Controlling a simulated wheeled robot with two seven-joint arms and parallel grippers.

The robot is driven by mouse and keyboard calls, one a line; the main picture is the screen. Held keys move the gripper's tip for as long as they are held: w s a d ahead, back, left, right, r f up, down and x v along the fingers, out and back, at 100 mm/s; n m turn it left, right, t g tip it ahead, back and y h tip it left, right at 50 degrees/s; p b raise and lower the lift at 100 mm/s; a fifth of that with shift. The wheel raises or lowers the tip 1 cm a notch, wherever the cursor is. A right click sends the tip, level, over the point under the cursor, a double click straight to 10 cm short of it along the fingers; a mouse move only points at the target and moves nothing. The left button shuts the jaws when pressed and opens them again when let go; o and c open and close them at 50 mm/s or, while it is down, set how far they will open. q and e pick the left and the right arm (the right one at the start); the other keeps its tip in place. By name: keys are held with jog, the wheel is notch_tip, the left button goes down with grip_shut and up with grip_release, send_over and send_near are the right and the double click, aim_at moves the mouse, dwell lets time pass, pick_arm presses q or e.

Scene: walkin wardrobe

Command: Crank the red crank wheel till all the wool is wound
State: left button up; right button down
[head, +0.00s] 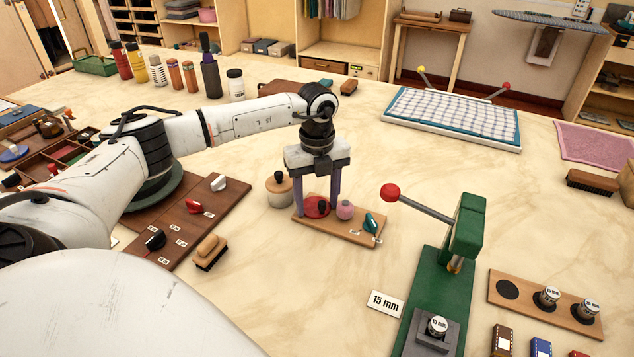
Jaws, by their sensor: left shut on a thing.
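The red crank wheel (314,208), with a dark knob on it, sits on a small wooden board (352,233) near the middle of the table. My left gripper (318,204) reaches down over it from above. Its two purple fingers stand on either side of the wheel, shut on it, and partly hide its edges. A pink ball of wool (345,210) is right beside the wheel on the same board. A teal lever (371,222) is at the board's right end. I cannot see any loose strand of wool. My right gripper is not in view.
A lidded jar (279,190) stands close left of the board. A brush (210,252) and a brown board with knobs (170,222) are further left. A green press (440,270) with a red-ended handle (390,193) stands to the right. Bare table lies in front.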

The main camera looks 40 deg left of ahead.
aim_at(317, 208)
pick_arm(q)
jog(key=o, duration=0.8)
jog(key=shift+a+r, duration=0.1)
jog(key=shift+c, duration=0.2)
notch_tip(317, 208, up, 10)
jog(key=shift+r, duration=0.15)
